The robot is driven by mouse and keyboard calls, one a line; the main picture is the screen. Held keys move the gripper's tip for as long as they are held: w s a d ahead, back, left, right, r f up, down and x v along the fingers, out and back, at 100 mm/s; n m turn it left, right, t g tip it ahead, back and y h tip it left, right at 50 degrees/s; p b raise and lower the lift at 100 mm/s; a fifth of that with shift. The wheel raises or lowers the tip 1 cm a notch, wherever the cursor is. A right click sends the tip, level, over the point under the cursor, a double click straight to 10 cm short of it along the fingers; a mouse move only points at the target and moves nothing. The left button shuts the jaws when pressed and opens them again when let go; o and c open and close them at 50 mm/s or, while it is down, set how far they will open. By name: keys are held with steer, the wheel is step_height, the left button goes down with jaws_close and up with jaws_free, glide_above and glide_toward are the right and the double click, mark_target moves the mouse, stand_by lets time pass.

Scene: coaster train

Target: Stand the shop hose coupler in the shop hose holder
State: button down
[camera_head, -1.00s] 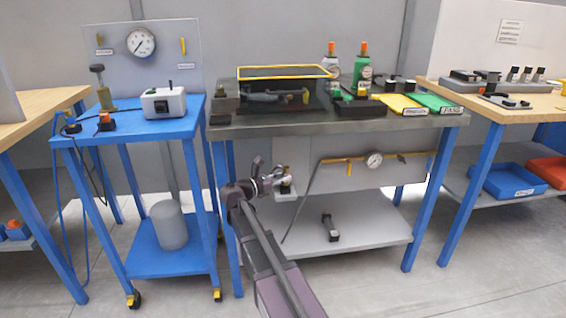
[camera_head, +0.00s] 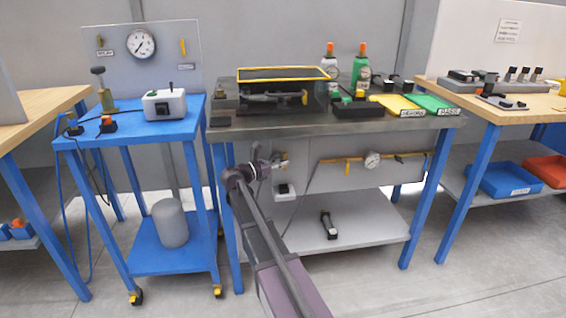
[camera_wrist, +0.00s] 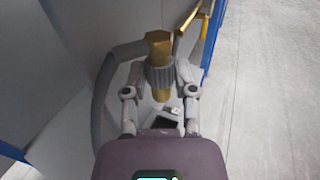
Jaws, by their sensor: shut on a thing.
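The shop hose coupler (camera_wrist: 158,45) is brass with a grey ribbed collar. It looks roughly upright between the fingers of my gripper (camera_wrist: 160,85) in the wrist view. My gripper (camera_head: 278,164) is shut on it in front of the panel under the middle bench; the coupler (camera_head: 285,157) is tiny there. The shop hose holder (camera_head: 284,191) is a small pale block with a dark square, just below my gripper. In the wrist view the holder (camera_wrist: 168,116) is partly hidden behind my wrist and the coupler. The coupler is above the holder, with a visible gap in the head view.
A grey hose (camera_wrist: 103,95) curves beside the coupler; I cannot tell how they join. The bench top (camera_head: 330,124) is above; a dark tool (camera_head: 328,226) lies on the lower shelf (camera_head: 370,235).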

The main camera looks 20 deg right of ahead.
steer(key=shift+d, duration=0.15)
steer(key=shift+d, duration=0.25)
steer(key=shift+a+f+b, duration=0.2)
steer(key=shift+f+b, duration=1.25)
steer(key=shift+a+f+b, duration=0.15)
steer(key=shift+f+b, duration=1.25)
steer(key=shift+b, duration=0.05)
steer(key=shift+m+g, duration=0.3)
steer(key=shift+g, duration=0.1)
steer(key=shift+f+b, duration=1.65)
stand_by(0.7)
